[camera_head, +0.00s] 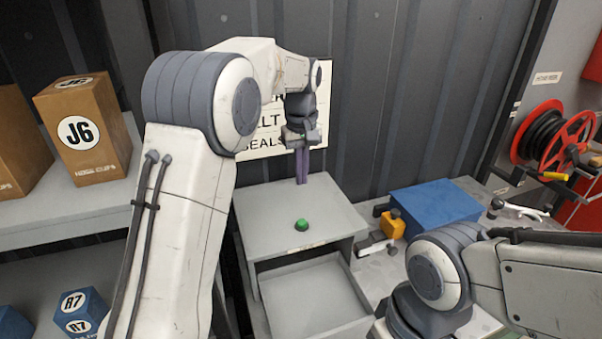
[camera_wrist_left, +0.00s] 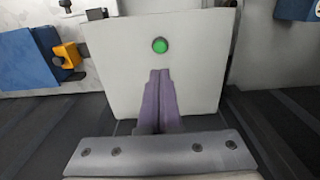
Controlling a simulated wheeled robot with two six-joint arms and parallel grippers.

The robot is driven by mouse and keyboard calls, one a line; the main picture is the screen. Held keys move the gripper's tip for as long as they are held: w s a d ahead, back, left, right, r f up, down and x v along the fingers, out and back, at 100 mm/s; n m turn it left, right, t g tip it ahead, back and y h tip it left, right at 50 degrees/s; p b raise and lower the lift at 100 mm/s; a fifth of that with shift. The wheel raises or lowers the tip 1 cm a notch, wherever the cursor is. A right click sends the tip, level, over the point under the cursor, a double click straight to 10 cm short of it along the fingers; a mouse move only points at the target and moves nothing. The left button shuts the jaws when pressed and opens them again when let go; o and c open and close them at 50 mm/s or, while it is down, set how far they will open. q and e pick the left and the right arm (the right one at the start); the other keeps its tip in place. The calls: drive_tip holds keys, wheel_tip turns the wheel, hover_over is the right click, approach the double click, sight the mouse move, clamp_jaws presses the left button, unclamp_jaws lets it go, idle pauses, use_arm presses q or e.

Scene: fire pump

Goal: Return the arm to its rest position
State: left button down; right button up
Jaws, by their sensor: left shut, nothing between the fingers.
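My left arm rises on the left and bends over toward the back wall. My left gripper (camera_head: 302,182) points down with its purple fingers together, empty, above the rear of the grey cabinet top (camera_head: 270,205). In the left wrist view the shut fingers (camera_wrist_left: 160,74) show in front of the cabinet top (camera_wrist_left: 120,90). The green button (camera_head: 301,225) on that top is apart from the fingertips, nearer the cabinet's front; it also shows in the left wrist view (camera_wrist_left: 160,45). My right arm comes in at the lower right; its gripper is out of frame.
A sign (camera_head: 270,145) hangs on the corrugated wall behind my left wrist. Shelves with brown boxes (camera_head: 85,130) and blue boxes (camera_head: 80,311) stand left. The cabinet has an open drawer (camera_head: 315,300). A blue block (camera_head: 435,205) and a red hose reel (camera_head: 553,138) are to the right.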

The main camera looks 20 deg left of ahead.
use_arm(q)
drive_tip(key=shift+r, duration=0.45)
drive_tip(key=s+d+f+m+b, duration=0.1)
drive_tip(key=s+d+f+m, duration=0.1)
drive_tip(key=s+d+m, duration=0.35)
drive_tip(key=s+d+f+m+b, duration=0.1)
drive_tip(key=s+d+m, duration=0.1)
drive_tip(key=s+d, duration=0.65)
drive_tip(key=s+a+f+m, duration=0.1)
drive_tip(key=s+f+m, duration=0.2)
drive_tip(key=s, duration=0.7)
drive_tip(key=s+a+f+m+h+b, duration=0.1)
drive_tip(key=s+a+f+m, duration=0.1)
drive_tip(key=s, duration=0.8)
wheel_tip(320, 180, down, 2)
drive_tip(key=shift+f+m, duration=0.1)
drive_tip(key=shift+m, duration=0.75)
